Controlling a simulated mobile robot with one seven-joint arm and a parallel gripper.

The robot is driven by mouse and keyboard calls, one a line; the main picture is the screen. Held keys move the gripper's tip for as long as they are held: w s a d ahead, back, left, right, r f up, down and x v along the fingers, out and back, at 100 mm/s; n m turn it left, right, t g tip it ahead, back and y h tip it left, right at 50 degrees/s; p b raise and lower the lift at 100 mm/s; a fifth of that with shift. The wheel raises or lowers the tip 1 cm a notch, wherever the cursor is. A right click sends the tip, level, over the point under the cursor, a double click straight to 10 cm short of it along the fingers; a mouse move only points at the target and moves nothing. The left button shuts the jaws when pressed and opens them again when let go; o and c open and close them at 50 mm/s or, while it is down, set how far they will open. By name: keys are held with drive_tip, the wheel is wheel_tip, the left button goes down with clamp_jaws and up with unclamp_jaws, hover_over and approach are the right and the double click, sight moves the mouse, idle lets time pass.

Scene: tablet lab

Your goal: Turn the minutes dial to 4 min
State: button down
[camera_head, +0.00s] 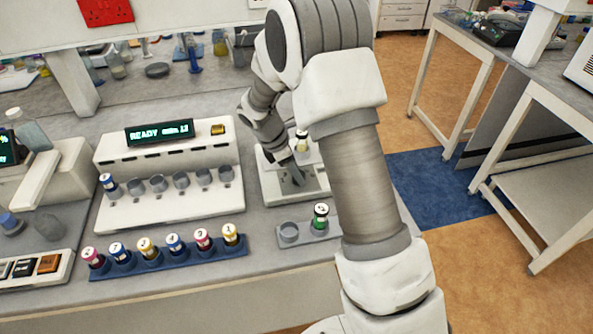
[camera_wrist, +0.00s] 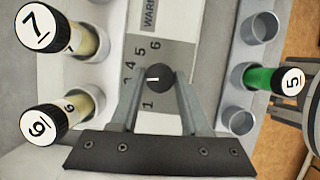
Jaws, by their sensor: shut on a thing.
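The minutes dial (camera_wrist: 158,77) is a small round black knob with a white pointer line, on a grey panel (camera_wrist: 178,55) with printed numbers around its left side. The pointer faces left in the wrist view, toward the small numbers between 1 and 5; the exact number is hard to tell. My gripper (camera_wrist: 160,85) is shut on the dial, with one finger on each side of it. In the head view my gripper (camera_head: 297,178) is over the white device (camera_head: 310,190), and my arm hides part of it; the dial cannot be made out there.
Vials capped 7 (camera_wrist: 38,28) and 9 or 6 (camera_wrist: 42,130) stand left of the panel. A grey holder (camera_wrist: 262,27) with a green vial (camera_wrist: 262,78) is at right. A white machine (camera_head: 165,170) reading READY and a blue rack (camera_head: 150,266) of several vials are nearby.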

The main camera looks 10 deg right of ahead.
drive_tip(key=shift+w+m+g+p, duration=0.15)
drive_tip(key=shift+m+g, duration=0.3)
drive_tip(key=shift+m, duration=0.75)
drive_tip(key=shift+w+m+g+p, duration=0.15)
drive_tip(key=shift+m+g, duration=0.3)
drive_tip(key=shift+m, duration=0.75)
drive_tip(key=shift+s, duration=0.1)
drive_tip(key=shift+c, duration=1.9)
unclamp_jaws()
drive_tip(key=v, duration=1.7)
drive_tip(key=shift+r, duration=0.25)
drive_tip(key=shift+d, duration=0.1)
